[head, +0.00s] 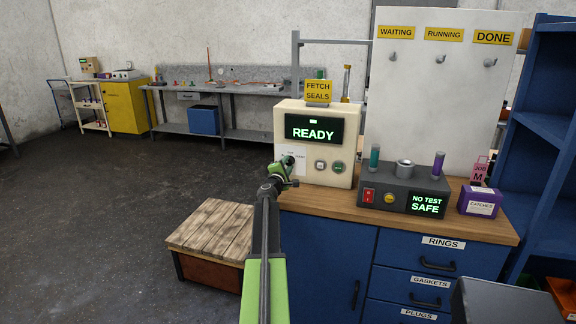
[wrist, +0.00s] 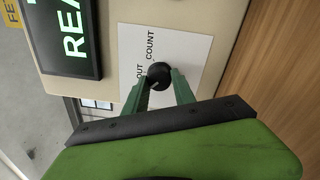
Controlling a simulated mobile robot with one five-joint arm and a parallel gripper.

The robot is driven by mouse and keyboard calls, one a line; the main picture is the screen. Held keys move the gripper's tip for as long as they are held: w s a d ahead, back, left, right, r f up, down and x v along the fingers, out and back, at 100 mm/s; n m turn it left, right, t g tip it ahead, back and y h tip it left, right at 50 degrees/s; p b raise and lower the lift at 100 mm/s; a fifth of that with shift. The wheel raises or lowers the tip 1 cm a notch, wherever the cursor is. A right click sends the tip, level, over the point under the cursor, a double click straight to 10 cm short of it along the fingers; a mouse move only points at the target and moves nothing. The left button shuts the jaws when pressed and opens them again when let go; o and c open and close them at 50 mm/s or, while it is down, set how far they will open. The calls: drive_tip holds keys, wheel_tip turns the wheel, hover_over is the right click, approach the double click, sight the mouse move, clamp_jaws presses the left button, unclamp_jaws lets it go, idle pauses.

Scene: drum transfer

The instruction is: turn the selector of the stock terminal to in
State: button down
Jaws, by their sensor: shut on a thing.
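The stock terminal (head: 345,152) is a beige box on the wooden bench top, with a dark screen reading READY in green. In the wrist view its selector (wrist: 158,73) is a small black knob on a white label plate (wrist: 190,52). The words OUT and COUNT show beside the knob; no IN mark is visible. My gripper (head: 288,163) is at the terminal's lower left front and hides the knob in the head view. In the wrist view the green fingers of my gripper (wrist: 160,83) are closed on the knob from both sides. I cannot tell where the knob points.
Right of the terminal stands a grey test box (head: 400,195) reading NO TEST SAFE, then a purple catches box (head: 479,201). A yellow FETCH SEALS sign (head: 318,92) tops the terminal. A wooden pallet-topped crate (head: 212,232) stands left of the bench. The floor further left is clear.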

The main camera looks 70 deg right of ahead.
drive_tip(key=shift+n, duration=1.6)
drive_tip(key=c, duration=1)
unclamp_jaws()
drive_tip(key=shift+c, duration=0.2)
drive_tip(key=s+a, duration=0.1)
drive_tip(key=a, duration=1.6)
drive_tip(key=shift+a+f, duration=0.2)
drive_tip(key=shift+f, duration=0.15)
drive_tip(key=shift+s, duration=0.15)
